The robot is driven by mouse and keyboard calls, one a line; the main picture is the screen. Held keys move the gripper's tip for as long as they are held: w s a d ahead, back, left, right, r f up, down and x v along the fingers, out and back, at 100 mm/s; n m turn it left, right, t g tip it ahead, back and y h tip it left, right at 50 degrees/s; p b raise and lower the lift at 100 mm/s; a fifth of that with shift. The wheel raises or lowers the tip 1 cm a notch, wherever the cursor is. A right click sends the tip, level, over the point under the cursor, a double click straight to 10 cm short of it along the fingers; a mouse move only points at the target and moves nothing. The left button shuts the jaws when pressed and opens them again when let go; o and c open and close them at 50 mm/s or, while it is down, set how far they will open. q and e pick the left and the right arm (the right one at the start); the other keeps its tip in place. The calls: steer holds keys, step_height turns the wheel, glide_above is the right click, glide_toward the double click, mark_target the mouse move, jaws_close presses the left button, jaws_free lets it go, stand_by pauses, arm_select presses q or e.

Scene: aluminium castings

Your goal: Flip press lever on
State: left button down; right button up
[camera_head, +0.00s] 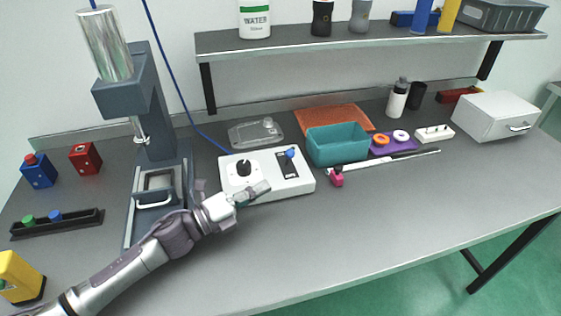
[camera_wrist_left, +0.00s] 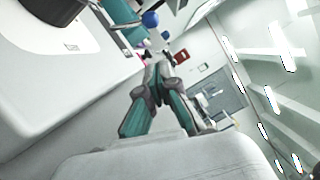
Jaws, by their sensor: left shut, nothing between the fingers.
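A white control box (camera_head: 262,185) lies on the table to the right of the grey press (camera_head: 162,140). A small lever with a blue ball (camera_head: 290,153) stands in a dark slot on the box's right part. A black knob (camera_head: 243,168) is on its left part. My left gripper (camera_head: 266,186) is shut and empty over the front of the box, left of and nearer than the lever, apparently apart from it. In the left wrist view the blue ball (camera_wrist_left: 151,19) shows just beyond the shut fingertips (camera_wrist_left: 158,56). My right gripper is not in view.
A teal bin (camera_head: 338,147) stands just right of the box, with a small pink-ended item (camera_head: 337,178) before it. A clear tray (camera_head: 256,133) lies behind. A blue cable (camera_head: 180,85) hangs down to the box. The table's front right is clear.

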mark_target(288, 158)
arm_select(q)
steer(key=x, duration=0.4)
steer(key=shift+r+p, duration=0.2)
steer(key=shift+p, duration=0.2)
steer(key=w, duration=0.2)
steer(key=w+d, duration=0.1)
steer(key=shift+w+r+p, duration=0.15)
steer(key=shift+r+p, duration=0.2)
steer(key=shift+p, duration=0.05)
steer(key=shift+w+d+r, duration=0.1)
steer(key=shift+w, duration=0.35)
steer(key=shift+w+r+n+p, duration=0.2)
steer(key=shift+n+p, duration=0.2)
steer(key=shift+p, duration=0.25)
